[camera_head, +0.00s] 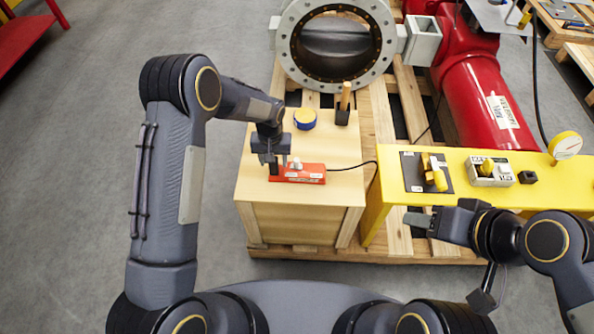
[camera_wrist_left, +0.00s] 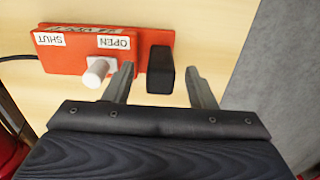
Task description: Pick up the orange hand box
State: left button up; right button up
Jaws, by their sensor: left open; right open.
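The orange hand box (camera_head: 304,174) lies on top of a wooden crate, with a cable leaving its right end. In the left wrist view the box (camera_wrist_left: 70,62) shows labels reading SHUT and OPEN, a white knob (camera_wrist_left: 97,71) and a black block (camera_wrist_left: 160,70) at one end. My left gripper (camera_head: 270,167) is at the box's left end. Its open fingers (camera_wrist_left: 160,85) lie on either side of the black block; I cannot tell whether they touch it.
The wooden crate (camera_head: 300,222) stands on a pallet. A blue and yellow roll (camera_head: 304,118) and a black holder with a wooden handle (camera_head: 343,105) stand behind the box. The yellow bench (camera_head: 480,162) is at right, a large valve (camera_head: 287,45) behind.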

pick_arm(q)
jog(key=shift+f, duration=0.45)
grip_shut()
jog(key=shift+r, duration=0.1)
notch_tip(320, 180, up, 9)
jog(key=shift+f, duration=4.15)
